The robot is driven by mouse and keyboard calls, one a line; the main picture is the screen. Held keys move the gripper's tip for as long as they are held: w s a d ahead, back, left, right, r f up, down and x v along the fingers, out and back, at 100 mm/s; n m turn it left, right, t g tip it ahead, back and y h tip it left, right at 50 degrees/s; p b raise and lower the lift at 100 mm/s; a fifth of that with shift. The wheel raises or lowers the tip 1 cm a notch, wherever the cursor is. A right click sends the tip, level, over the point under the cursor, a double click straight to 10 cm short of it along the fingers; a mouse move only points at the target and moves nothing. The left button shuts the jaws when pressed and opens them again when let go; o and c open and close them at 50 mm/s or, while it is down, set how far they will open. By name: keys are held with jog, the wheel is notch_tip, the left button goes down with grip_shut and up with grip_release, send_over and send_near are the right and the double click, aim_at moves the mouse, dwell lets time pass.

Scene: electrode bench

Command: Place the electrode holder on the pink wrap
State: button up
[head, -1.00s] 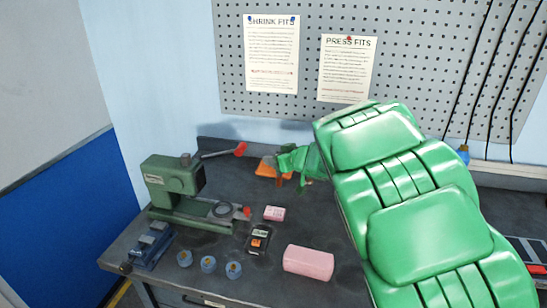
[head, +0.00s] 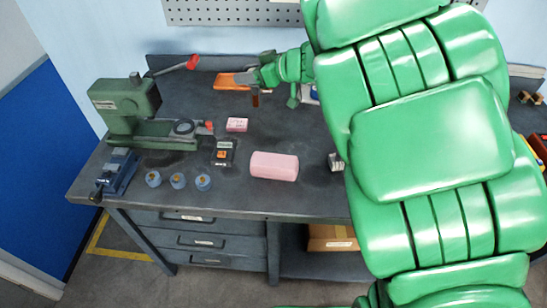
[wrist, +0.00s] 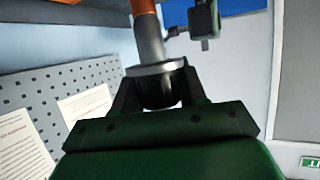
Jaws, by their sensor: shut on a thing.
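My gripper (head: 256,77) is over the back of the bench in the head view. It is shut on the electrode holder, whose brown end (head: 255,101) hangs down below the jaws. In the wrist view the electrode holder (wrist: 150,40) is a grey shaft with a flange and an orange-brown far part, and the jaws (wrist: 158,92) grip it behind the flange. The pink wrap (head: 274,165) is a plain rounded block on the front middle of the bench, in front of and apart from my gripper.
A green press-like machine (head: 130,105) and a blue vise (head: 118,172) stand left. A small pink box (head: 237,124), a black device (head: 223,152) and several blue cups (head: 178,180) lie nearby. An orange item (head: 228,80) is behind. My arm hides the right side.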

jog(key=s+d+r+n+g, duration=0.15)
jog(key=s+d, duration=0.25)
jog(key=s, duration=0.4)
jog(key=s+d+n+g+y, duration=0.1)
jog(key=s+d+n+g, duration=0.15)
jog(key=s, duration=0.65)
jog(key=s+d+r+n+g, duration=0.1)
jog(key=s+d, duration=0.4)
jog(key=s, duration=0.3)
jog(key=shift+w+a+f, duration=0.9)
jog(key=shift+w+f, duration=1.2)
jog(key=shift+w, duration=0.05)
jog(key=shift+w+a+f, duration=0.95)
jog(key=shift+w+f, duration=1.15)
jog(key=shift+f, duration=0.05)
jog(key=shift+w+a+f, duration=0.9)
jog(key=shift+w+f, duration=1.2)
jog(key=shift+w, duration=0.05)
jog(key=shift+f, duration=0.1)
jog(key=o, duration=1.2)
jog(key=shift+o, duration=0.2)
